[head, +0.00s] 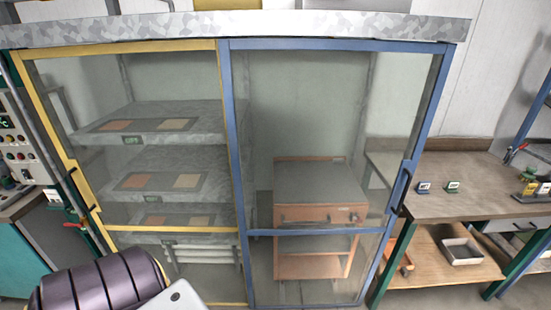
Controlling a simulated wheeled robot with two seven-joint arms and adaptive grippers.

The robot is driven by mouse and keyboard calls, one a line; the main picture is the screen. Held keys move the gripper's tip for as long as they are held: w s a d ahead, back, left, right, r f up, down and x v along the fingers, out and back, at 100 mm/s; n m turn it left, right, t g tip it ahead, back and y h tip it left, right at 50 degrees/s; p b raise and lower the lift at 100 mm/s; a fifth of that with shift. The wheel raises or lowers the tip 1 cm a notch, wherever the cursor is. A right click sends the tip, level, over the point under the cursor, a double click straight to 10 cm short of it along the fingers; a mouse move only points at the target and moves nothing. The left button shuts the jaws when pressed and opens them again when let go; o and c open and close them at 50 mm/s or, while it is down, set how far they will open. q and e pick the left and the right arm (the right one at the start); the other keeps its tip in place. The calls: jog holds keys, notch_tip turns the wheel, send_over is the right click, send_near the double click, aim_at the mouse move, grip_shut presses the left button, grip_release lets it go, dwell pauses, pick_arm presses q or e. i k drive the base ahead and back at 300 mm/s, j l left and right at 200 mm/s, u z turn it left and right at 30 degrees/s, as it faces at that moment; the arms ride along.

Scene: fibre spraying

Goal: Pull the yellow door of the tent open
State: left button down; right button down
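The tent (300,27) stands in front of me in the head view, with a grey patterned top edge. Its yellow door (170,229) is a clear pane in a yellow frame on the left. It looks closed, in line with the blue door (300,231) beside it. A handle (77,190) sits on the yellow door's left edge. A dark ribbed link of my arm (100,285), with a pale part beside it, covers the lower left, in front of the door's lower corner. Neither gripper's fingers show.
Behind the yellow door are grey shelves (155,160) with coloured panels. An orange cart (318,200) stands behind the blue door. A control panel (18,140) and teal cabinet (20,255) are close on the left. A wooden workbench (465,200) stands on the right.

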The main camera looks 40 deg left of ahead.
aim_at(19, 56)
jog(key=u, duration=2.45)
